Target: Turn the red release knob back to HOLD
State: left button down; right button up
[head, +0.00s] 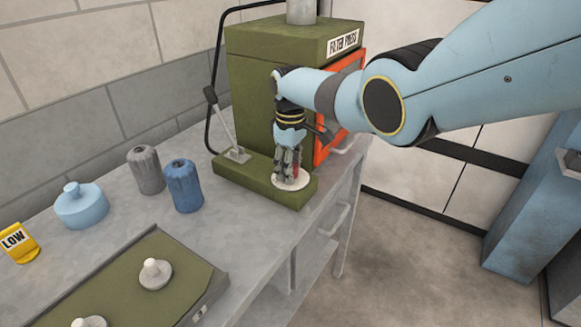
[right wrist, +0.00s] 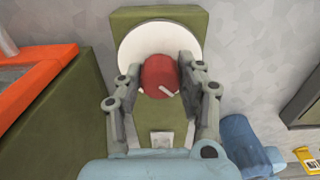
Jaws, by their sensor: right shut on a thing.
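The red release knob (right wrist: 160,76) sits on a white round plate (right wrist: 128,49) in the right wrist view, with a white pointer line on its top slanting to the lower right. My right gripper (right wrist: 158,80) has one finger on each side of the knob and is shut on it. In the head view my right gripper (head: 287,172) points down at the white plate (head: 292,180) on the green base of the filter press (head: 265,95) and hides most of the knob. I cannot read any HOLD mark. My left gripper is not in view.
A lever (head: 226,120) stands left of the gripper on the press base. A green tray (head: 190,262) with white-topped pegs lies in front.

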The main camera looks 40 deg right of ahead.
jog(key=o, duration=1.1)
jog(key=shift+o, duration=0.2)
jog(key=shift+r, duration=0.1)
notch_tip(320, 180, up, 12)
